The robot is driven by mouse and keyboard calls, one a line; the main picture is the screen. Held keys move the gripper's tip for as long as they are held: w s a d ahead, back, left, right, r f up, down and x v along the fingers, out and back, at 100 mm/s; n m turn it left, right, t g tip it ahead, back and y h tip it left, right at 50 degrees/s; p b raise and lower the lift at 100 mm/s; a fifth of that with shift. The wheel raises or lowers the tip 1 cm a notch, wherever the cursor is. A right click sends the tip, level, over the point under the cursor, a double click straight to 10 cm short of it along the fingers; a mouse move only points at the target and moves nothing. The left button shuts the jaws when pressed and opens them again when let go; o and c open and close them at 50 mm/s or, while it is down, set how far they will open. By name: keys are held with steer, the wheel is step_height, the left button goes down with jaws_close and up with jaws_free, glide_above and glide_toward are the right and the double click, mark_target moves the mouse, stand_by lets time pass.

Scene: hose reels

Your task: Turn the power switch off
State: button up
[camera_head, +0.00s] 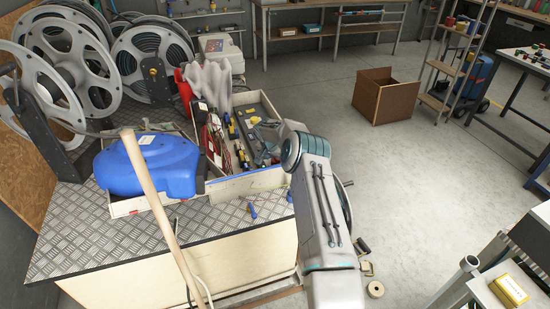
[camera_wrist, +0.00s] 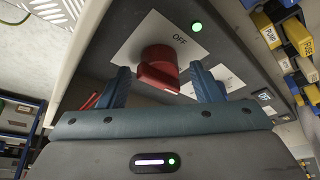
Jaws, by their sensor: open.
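A red rotary power switch (camera_wrist: 160,66) sits on a white plate (camera_wrist: 192,52) in the wrist view, on a dark grey panel. The word "OFF" shows on the plate above and right of the knob. A small green light (camera_wrist: 196,27) glows on the panel above the plate. My gripper (camera_wrist: 163,82) is open, with one blue finger on each side of the knob in the picture. I see gaps beside the knob, and cannot tell whether the fingertips reach its depth. In the head view the switch and the fingers are hidden; only my arm shows.
Yellow and blue labelled parts (camera_wrist: 289,45) line the right of the wrist view. In the head view, hose reels (camera_head: 70,70), a blue case (camera_head: 148,163) and a tool tray (camera_head: 250,182) crowd the metal-topped bench (camera_head: 95,232). An open box (camera_head: 385,98) stands on the floor.

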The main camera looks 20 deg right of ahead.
steer(key=shift+d+f, duration=0.1)
steer(key=shift+f, duration=0.2)
steer(key=c, duration=0.9)
steer(key=shift+c, duration=0.2)
